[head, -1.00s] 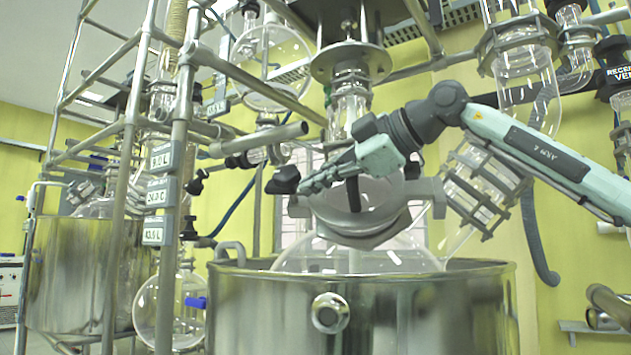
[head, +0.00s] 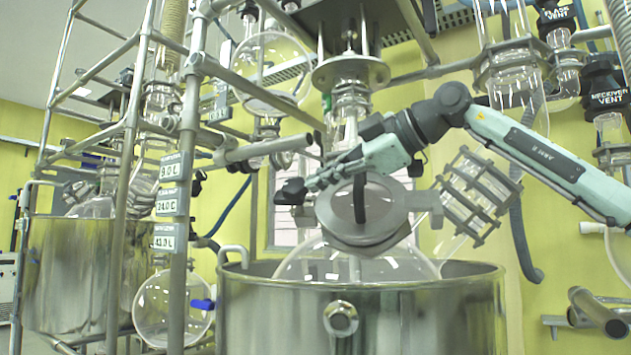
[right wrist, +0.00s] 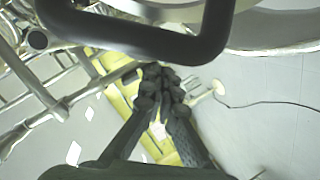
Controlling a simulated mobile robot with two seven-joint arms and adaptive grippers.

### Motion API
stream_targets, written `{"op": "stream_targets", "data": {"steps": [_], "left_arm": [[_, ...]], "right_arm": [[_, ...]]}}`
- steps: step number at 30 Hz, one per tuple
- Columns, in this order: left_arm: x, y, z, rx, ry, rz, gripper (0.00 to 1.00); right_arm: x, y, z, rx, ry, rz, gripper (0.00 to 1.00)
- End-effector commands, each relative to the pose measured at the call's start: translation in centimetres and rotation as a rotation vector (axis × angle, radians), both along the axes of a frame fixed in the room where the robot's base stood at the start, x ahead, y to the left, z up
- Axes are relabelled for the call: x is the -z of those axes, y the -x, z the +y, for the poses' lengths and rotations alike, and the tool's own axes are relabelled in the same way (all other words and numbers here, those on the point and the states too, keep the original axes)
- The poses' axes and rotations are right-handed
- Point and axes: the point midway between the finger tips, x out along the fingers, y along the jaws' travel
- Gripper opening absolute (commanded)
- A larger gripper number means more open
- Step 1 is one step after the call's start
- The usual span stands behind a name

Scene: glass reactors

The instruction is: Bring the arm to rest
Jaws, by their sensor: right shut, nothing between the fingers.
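My right arm (head: 545,160) comes in from the right in the head view and bends at a dark elbow. Its gripper (head: 312,184) points left in front of the glass reactor's neck, above the steel bath. The fingers are shut and empty. My left gripper is not in view.
A steel bath (head: 410,315) holds a large glass flask (head: 330,264). A grey clamp ring (head: 375,238) is close below the gripper. Metal frame tubes (head: 180,240) with display labels stand at left. A dark handle-like bar (right wrist: 150,45) crosses the right wrist view.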

Motion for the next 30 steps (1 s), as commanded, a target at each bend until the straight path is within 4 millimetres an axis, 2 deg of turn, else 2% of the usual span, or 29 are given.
{"op": "stream_targets", "data": {"steps": [9,13,18,30], "left_arm": [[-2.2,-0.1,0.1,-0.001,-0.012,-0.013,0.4],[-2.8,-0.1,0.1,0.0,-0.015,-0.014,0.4],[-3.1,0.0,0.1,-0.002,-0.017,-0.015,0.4],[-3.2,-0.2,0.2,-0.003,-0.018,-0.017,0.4]], "right_arm": [[-3.4,5.1,-3.7,-0.003,-0.002,-0.006,0.0],[-4.3,6.4,-4.6,-0.004,-0.002,-0.005,0.0],[-4.8,7.2,-5.2,-0.005,-0.001,-0.004,0.0],[-4.9,7.3,-5.2,-0.006,-0.001,-0.005,0.0]]}}
